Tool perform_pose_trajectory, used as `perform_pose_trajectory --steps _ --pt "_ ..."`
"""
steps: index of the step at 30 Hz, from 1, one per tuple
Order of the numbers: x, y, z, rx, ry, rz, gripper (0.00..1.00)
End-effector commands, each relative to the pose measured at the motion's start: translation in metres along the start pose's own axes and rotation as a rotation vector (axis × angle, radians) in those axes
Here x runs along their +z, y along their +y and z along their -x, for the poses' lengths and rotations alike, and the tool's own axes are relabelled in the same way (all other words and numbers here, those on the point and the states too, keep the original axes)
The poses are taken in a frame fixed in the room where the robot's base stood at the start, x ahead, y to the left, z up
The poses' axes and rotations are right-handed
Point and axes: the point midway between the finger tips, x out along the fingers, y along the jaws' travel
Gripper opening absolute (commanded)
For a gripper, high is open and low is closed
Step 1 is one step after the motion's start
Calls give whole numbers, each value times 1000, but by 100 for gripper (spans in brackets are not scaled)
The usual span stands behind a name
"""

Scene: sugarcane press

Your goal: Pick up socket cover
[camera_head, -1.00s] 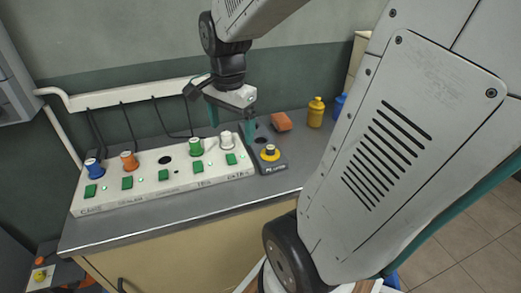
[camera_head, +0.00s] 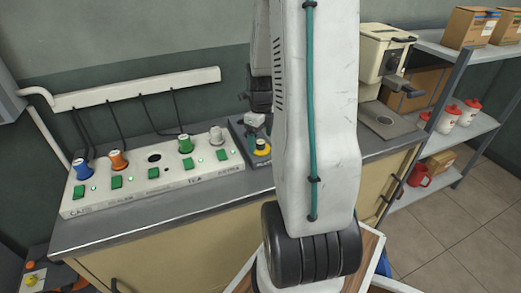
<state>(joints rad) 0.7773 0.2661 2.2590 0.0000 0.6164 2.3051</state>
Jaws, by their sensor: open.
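A long white socket panel (camera_head: 150,190) lies on the grey counter. It carries a blue plug (camera_head: 82,169), an orange plug (camera_head: 118,160), a green plug (camera_head: 185,144) and a whitish cap (camera_head: 216,135). A dark round socket (camera_head: 154,157) between the orange and green plugs is bare. I cannot tell which piece is the socket cover. My gripper (camera_head: 254,121) is open and partly hidden behind my arm, above the dark box with a yellow-and-black knob (camera_head: 261,146) right of the panel. Its fingertips are not clearly visible, and I see nothing held.
My arm blocks the counter right of the dark box. A cream machine (camera_head: 385,55) stands at the right end. Shelves (camera_head: 460,140) with boxes and red-lidded jars stand beyond. Black cables hang from a white wall duct (camera_head: 140,88). The counter's front strip (camera_head: 150,225) is clear.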

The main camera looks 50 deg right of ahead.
Motion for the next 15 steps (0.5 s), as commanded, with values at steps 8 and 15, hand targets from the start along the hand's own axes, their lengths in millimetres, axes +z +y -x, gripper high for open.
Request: perform_pose_trajectory --steps 8,15 --pt "1 0 -25 0 0 1 86" --pt "1 0 -25 0 0 1 69"
